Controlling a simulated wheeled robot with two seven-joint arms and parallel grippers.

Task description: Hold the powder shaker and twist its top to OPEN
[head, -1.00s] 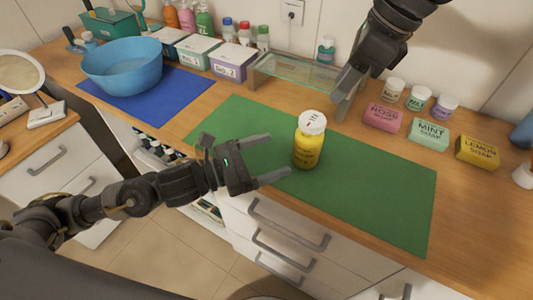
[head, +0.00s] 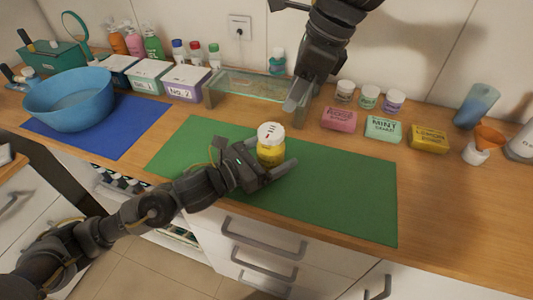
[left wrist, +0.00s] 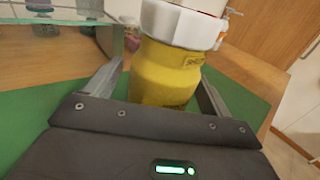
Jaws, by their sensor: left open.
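The powder shaker (head: 271,153) is a yellow bottle with a white top (head: 271,130), standing upright on the green mat (head: 345,195). My left gripper (head: 280,157) is at the shaker, low on its body. In the left wrist view the yellow body (left wrist: 165,75) stands between the two fingers, with a visible gap at the left finger; the jaws are open around it. The white top (left wrist: 185,24) is above the fingers and partly cut off by the frame. My right gripper (head: 298,104) hangs behind and above the shaker, apart from it; its finger opening is unclear.
A glass shelf (head: 250,87) stands behind the mat. Pink, mint and yellow soaps (head: 384,129) and several small jars (head: 369,97) are at the back right. A blue bowl (head: 70,98) sits on a blue mat at left. The right part of the green mat is clear.

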